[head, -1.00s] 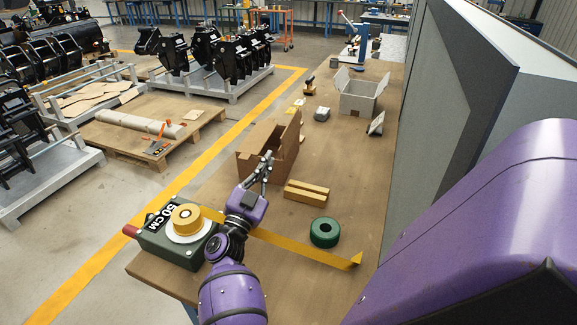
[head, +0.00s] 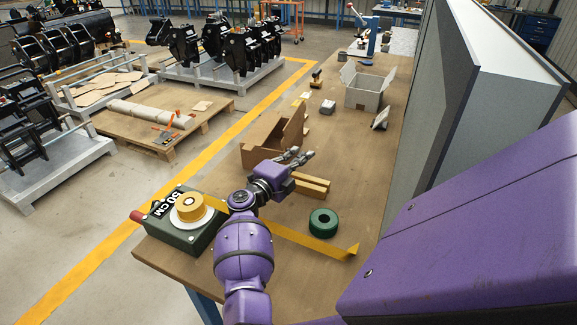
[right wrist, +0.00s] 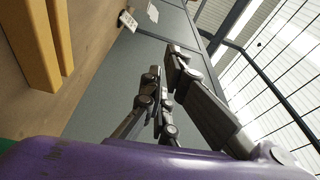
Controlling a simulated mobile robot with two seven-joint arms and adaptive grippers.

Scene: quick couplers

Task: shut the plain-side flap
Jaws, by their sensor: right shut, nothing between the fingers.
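The brown cardboard box (head: 262,155) stands on the bench in the head view, open at the top. A tall flap (head: 294,124) stands up at its right side. I cannot tell which side of the box is plain, and my right gripper partly covers its near right corner. My right gripper (head: 303,156) is shut and empty, just right of the box and above the yellow bars. In the right wrist view its fingers (right wrist: 164,72) show close together with nothing between them. The box does not show there. My left gripper is not in view.
Two yellow bars (head: 312,186) lie below my right gripper. A grey open box (head: 362,95) stands farther back. A grey panel (head: 425,120) borders the bench at right.

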